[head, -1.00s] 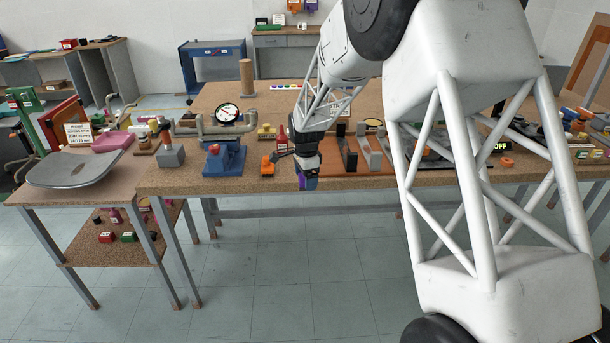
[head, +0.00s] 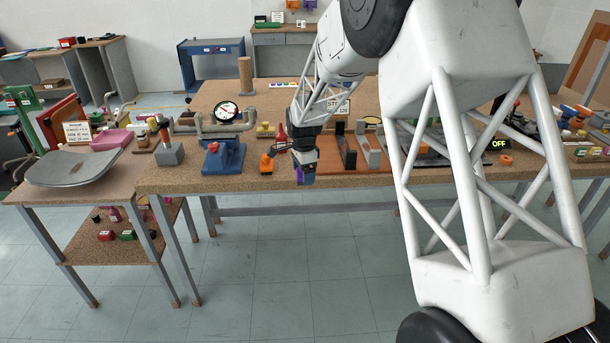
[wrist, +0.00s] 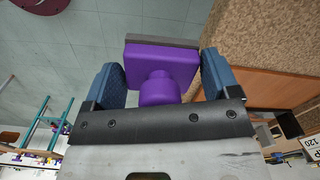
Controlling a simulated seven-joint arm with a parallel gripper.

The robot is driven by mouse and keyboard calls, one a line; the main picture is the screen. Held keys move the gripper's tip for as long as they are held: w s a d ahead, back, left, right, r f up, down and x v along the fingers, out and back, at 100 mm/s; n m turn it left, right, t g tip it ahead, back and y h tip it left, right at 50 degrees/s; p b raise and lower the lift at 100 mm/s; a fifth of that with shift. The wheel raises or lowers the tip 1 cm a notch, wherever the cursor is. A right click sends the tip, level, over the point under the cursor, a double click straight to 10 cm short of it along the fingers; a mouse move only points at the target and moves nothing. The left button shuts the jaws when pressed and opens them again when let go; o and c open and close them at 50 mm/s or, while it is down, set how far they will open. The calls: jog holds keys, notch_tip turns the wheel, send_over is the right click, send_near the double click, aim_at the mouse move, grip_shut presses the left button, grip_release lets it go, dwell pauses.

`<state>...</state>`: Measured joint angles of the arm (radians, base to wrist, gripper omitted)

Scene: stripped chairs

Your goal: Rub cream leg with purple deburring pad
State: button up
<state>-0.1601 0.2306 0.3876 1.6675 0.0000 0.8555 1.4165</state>
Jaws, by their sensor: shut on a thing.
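The purple deburring pad (wrist: 160,68) is in my gripper (wrist: 158,82), with its round purple knob between the two blue fingers. Its grey layer faces away from my wrist, over the floor. In the head view my gripper (head: 304,165) is at the front edge of the long workbench, pointing down, and a bit of the purple pad (head: 299,176) shows at its left. I cannot pick out a cream leg for sure in either view. My arm hides part of the right side of the bench.
The workbench (head: 215,183) has a cork-brown top. An orange item (head: 267,163) and a blue vise-like stand (head: 222,157) are left of my gripper. The floor in front is clear.

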jog(key=w+a+r, duration=0.4)
jog(key=w+r, duration=0.1)
jog(key=w, duration=0.2)
jog(key=w+a+r, duration=0.4)
jog(key=w+r, duration=0.2)
jog(key=w, duration=0.2)
jog(key=shift+r, duration=0.15)
jog(key=w+a+r, duration=0.3)
jog(key=r, duration=0.1)
jog(key=w+a+r, duration=0.3)
jog(key=r, duration=0.1)
jog(key=w+a+r, duration=0.3)
jog(key=w+r, duration=0.1)
jog(key=shift+a+r, duration=0.25)
jog(key=shift+a, duration=0.1)
jog(key=shift+f, duration=3.5)
jog(key=shift+s+f, duration=0.2)
jog(key=shift+f, duration=0.15)
jog(key=shift+s+f, duration=0.2)
jog(key=shift+s, duration=0.75)
jog(key=shift+s+f, duration=0.15)
jog(key=shift+s, duration=0.8)
jog(key=shift+c, duration=0.8)
jog(key=w+r, duration=0.4)
jog(key=r, duration=0.4)
jog(key=shift+r, duration=0.25)
